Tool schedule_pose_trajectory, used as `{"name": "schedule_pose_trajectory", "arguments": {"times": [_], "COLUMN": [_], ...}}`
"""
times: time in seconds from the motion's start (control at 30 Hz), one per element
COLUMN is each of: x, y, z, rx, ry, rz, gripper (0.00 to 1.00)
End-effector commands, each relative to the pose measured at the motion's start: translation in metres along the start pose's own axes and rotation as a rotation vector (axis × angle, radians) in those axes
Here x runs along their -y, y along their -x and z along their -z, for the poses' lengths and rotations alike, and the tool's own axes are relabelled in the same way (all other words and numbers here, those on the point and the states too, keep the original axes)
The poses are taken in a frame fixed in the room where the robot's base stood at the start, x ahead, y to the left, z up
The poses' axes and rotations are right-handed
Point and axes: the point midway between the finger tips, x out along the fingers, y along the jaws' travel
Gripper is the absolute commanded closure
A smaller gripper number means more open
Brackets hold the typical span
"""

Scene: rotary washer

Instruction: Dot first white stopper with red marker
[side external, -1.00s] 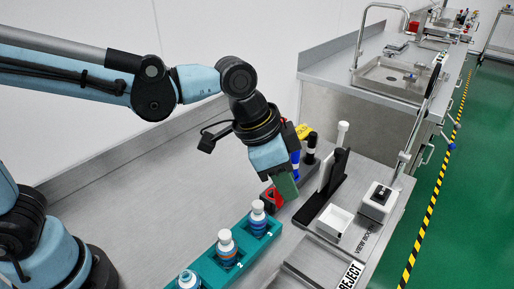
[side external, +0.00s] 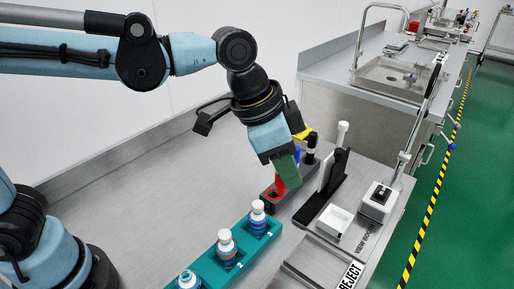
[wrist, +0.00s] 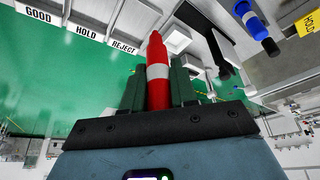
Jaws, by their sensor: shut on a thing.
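My gripper (side external: 287,172), with green fingers, is shut on the red marker (side external: 280,184). In the wrist view the red marker (wrist: 157,75), with a white band, sits between the fingers (wrist: 158,88). It hangs over the marker holder (side external: 271,194); I cannot tell if its lower end is fully clear. The first white stopper (side external: 188,276) tops the nearest bottle in the teal rack (side external: 243,257), at the bottom edge of the side view. My gripper is well beyond it, up and right. The second (side external: 225,236) and third (side external: 258,205) white-topped bottles stand in the same rack.
A blue marker (wrist: 250,18) and a black marker (side external: 312,143) stand behind my gripper. A black stand with a white panel (side external: 327,178), a white tray (side external: 335,221) and a box with a black top (side external: 379,199) are at the right. The counter left of the rack is clear.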

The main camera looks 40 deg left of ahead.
Motion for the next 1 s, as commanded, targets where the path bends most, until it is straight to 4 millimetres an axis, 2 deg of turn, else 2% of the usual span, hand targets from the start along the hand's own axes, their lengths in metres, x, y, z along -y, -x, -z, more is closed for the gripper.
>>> {"name": "schedule_pose_trajectory", "arguments": {"times": [0.4, 0.8, 0.87, 1.0], "x": [0.000, 0.000, 0.003, 0.021], "y": [0.014, 0.016, 0.016, 0.018], "z": [0.005, 0.006, 0.003, -0.015], "rx": [0.000, 0.000, 0.000, 0.001], "ry": [0.000, 0.000, 0.002, 0.006], "rz": [0.000, 0.000, 0.001, 0.001], "gripper": [1.00, 1.00, 1.00, 1.00]}}
